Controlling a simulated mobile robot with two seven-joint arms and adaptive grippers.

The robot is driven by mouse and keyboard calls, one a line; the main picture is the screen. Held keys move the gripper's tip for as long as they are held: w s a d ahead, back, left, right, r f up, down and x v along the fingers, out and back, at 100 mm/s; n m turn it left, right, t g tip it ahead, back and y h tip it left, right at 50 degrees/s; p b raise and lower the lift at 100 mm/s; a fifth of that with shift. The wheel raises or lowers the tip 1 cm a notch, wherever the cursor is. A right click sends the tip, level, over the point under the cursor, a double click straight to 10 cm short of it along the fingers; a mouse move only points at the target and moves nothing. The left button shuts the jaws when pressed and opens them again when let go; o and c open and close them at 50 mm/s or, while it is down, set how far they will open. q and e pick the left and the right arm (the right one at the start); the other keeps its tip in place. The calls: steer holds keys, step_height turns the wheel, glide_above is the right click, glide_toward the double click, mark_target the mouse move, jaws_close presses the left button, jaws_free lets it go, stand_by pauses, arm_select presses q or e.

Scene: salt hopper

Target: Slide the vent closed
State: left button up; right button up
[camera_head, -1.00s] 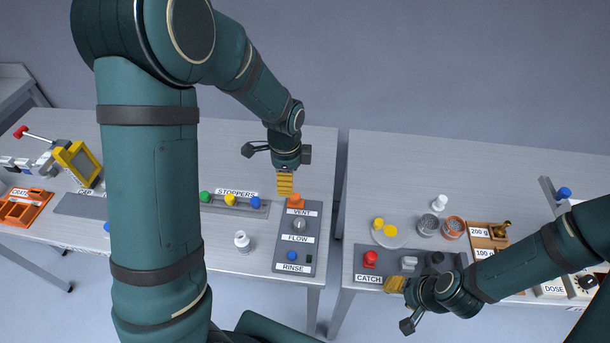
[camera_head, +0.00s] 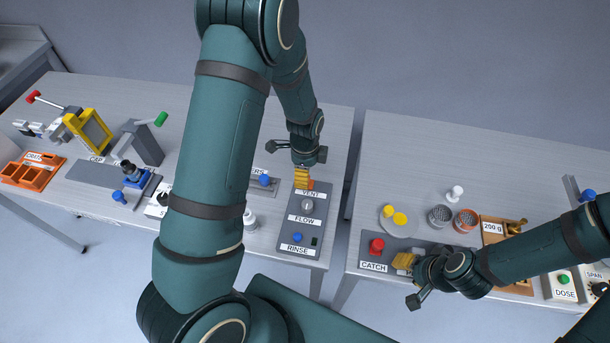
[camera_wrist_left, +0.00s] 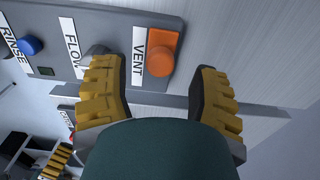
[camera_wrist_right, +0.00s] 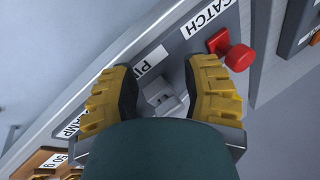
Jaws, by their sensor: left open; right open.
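The vent control is an orange knob (camera_wrist_left: 163,54) beside the VENT label (camera_wrist_left: 139,57) on a grey panel (camera_head: 291,236). In the head view the orange knob (camera_head: 311,184) is mostly hidden behind my left gripper (camera_head: 301,178). In the left wrist view my left gripper (camera_wrist_left: 163,100) is open, its yellow fingers on either side of the knob's line and seemingly short of it. My right gripper (camera_head: 403,261) is at the catch panel. In the right wrist view it (camera_wrist_right: 165,95) is open around a light grey block (camera_wrist_right: 161,98), contact unclear.
The panel also has a FLOW knob (camera_head: 307,205) and a blue RINSE button (camera_head: 297,238). A red CATCH knob (camera_head: 376,246) is beside my right gripper. A white bottle (camera_head: 250,219) stands left of the vent panel. A gap separates the two tables.

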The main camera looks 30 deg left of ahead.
arm_select(q)
steer(key=shift+f, duration=1.15)
